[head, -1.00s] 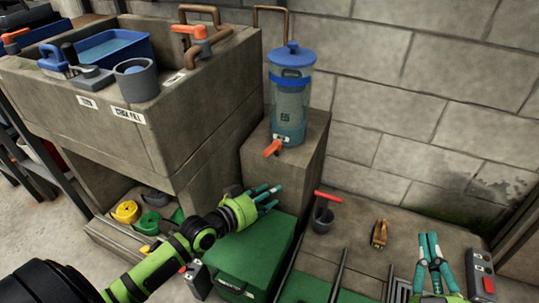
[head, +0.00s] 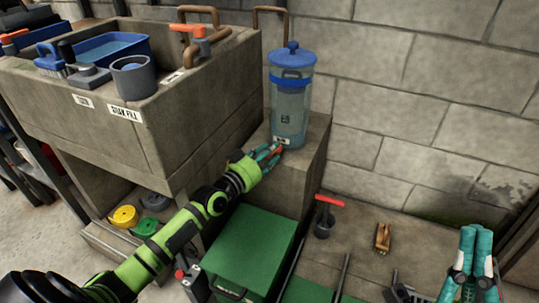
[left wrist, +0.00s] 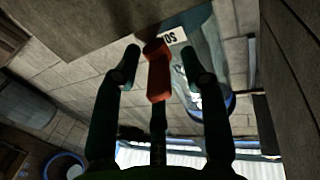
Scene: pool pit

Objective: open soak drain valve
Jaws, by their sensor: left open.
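The soak drain valve's orange handle (left wrist: 159,78) is at the foot of the clear soak canister (head: 291,105) with a blue lid, which stands upright on a stone block. My left gripper (head: 272,153) is at the handle, which it mostly hides in the head view. In the left wrist view its teal fingers (left wrist: 163,62) are apart, one on each side of the handle. I cannot tell whether either touches it. A partly visible label sits behind the handle. My right gripper (head: 475,234) is at the lower right, teal fingers up and close together, away from the canister.
A stone sink (head: 190,110) with a blue tub and grey pot stands left of the canister. A green box (head: 250,250) lies below my left arm.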

